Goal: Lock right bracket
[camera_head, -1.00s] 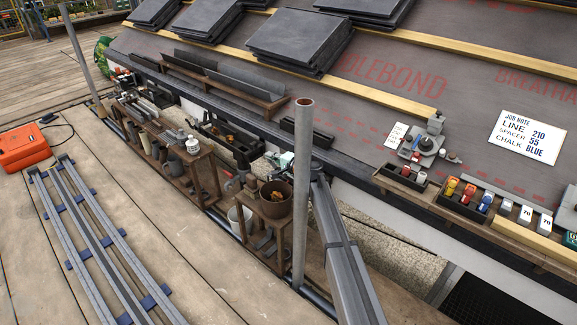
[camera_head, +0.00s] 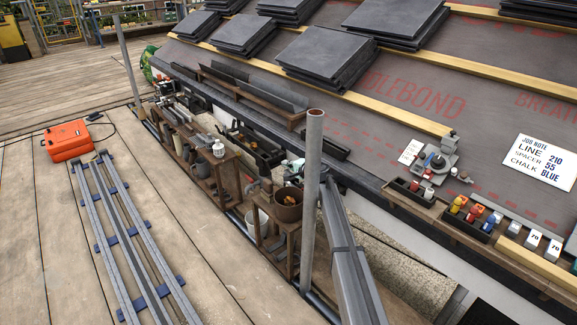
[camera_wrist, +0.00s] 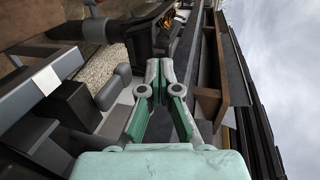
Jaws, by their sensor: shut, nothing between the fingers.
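My gripper (camera_wrist: 159,72) is in the wrist view, its pale green fingers closed together at the tips with nothing between them. Dark grey block-like parts (camera_wrist: 75,103) stand to the left of the fingers, apart from them; I cannot tell whether one is the right bracket. No bracket can be made out for certain in the head view either. There the upright grey pole (camera_head: 313,150) and my arm's grey link cover part of the bench area, and my gripper is not clearly seen.
A wooden bench (camera_head: 215,165) with tools runs along the eaves. An orange case (camera_head: 68,140) and a rail frame (camera_head: 125,240) lie on the deck. Slate stacks (camera_head: 325,62), a job note (camera_head: 540,163) and a tray of coloured bottles (camera_head: 465,215) are on the roof. The left deck is mostly clear.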

